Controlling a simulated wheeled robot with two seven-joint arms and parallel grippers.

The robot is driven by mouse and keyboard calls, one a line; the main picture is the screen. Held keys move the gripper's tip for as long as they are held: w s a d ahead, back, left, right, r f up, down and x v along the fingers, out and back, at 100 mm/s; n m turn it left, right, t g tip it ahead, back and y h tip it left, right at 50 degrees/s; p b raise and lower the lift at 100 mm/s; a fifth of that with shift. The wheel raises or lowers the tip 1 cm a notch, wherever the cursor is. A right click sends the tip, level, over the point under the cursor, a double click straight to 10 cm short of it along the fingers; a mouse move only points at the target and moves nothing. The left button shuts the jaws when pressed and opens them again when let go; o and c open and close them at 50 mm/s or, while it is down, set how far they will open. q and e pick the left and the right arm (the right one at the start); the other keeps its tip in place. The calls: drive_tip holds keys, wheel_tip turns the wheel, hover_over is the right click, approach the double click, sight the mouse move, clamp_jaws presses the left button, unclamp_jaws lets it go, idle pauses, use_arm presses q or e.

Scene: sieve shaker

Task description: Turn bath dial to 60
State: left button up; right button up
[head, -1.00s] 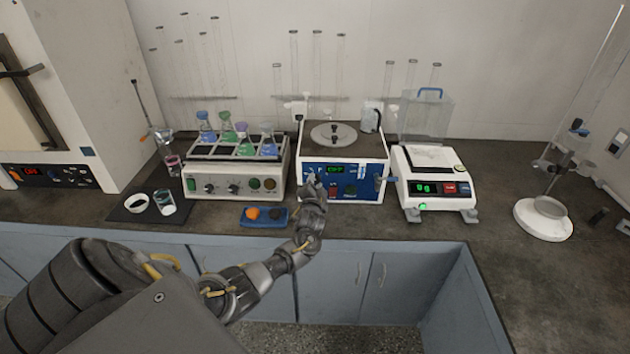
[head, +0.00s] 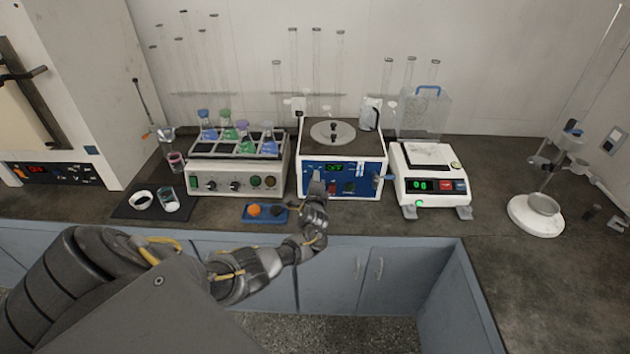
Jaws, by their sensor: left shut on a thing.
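The water bath (head: 372,150) is a white box with a round lid on top and a blue front panel (head: 345,188). Its green-lit display (head: 335,167) appears to read OFF. My left gripper (head: 317,186) is at the left part of this panel, shut on the bath dial there. The gripper and wrist cover the dial, so its pointer and scale cannot be read. My right gripper is not in view.
A white shaker (head: 222,187) with several flasks stands left of the bath. A balance (head: 433,188) stands to its right. A small blue tray (head: 250,219) with an orange item lies in front. A stand with a white base (head: 530,222) is at the right.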

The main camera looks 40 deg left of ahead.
use_arm(q)
drive_tip(key=shift+m, duration=0.4)
drive_tip(key=o, duration=1)
drive_tip(key=shift+c, duration=0.2)
drive_tip(key=v, duration=1)
drive_tip(key=shift+s+d, duration=0.3)
